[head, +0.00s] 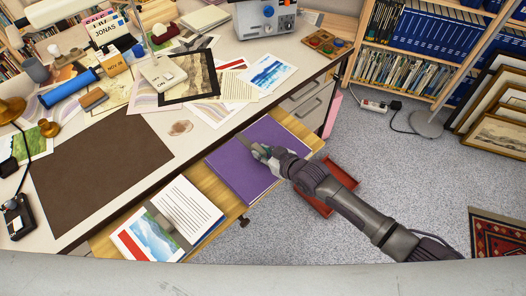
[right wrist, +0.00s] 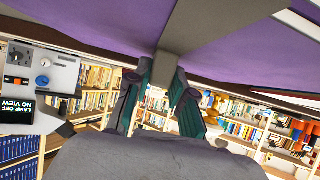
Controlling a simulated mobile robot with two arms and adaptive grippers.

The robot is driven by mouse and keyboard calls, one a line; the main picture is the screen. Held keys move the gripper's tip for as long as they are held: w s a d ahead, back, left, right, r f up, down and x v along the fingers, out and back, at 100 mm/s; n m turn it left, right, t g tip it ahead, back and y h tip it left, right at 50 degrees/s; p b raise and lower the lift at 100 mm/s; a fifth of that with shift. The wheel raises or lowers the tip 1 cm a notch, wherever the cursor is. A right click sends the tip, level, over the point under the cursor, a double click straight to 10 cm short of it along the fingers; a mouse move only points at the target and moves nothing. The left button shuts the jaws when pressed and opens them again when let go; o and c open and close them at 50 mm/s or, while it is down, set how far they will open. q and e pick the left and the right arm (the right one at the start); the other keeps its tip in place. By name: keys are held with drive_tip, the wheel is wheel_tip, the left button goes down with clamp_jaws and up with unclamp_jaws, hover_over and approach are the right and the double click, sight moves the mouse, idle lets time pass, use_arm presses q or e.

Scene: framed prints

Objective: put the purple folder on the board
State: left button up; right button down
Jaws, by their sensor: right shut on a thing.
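The purple folder (head: 232,168) lies at the open wooden drawer (head: 205,222) along the desk's front edge; whether it rests there or is slightly raised I cannot tell. My right gripper (head: 262,152) is at the folder's upper right part. In the right wrist view its fingers (right wrist: 163,78) are closed on a grey strip (right wrist: 175,50) against the folder's purple face (right wrist: 110,25). A flat dark brown board (head: 100,165) lies bare on the desk, left of the folder. My left gripper is not in view.
A notebook with a landscape picture (head: 188,208) lies at the drawer's left end. Loose prints (head: 268,73) and a dark-framed picture (head: 190,78) lie behind. A red tray (head: 343,172) is below on the floor.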

drive_tip(key=shift+r, duration=0.1)
drive_tip(key=c, duration=1)
unclamp_jaws()
drive_tip(key=shift+f, duration=0.2)
drive_tip(key=shift+r, duration=0.1)
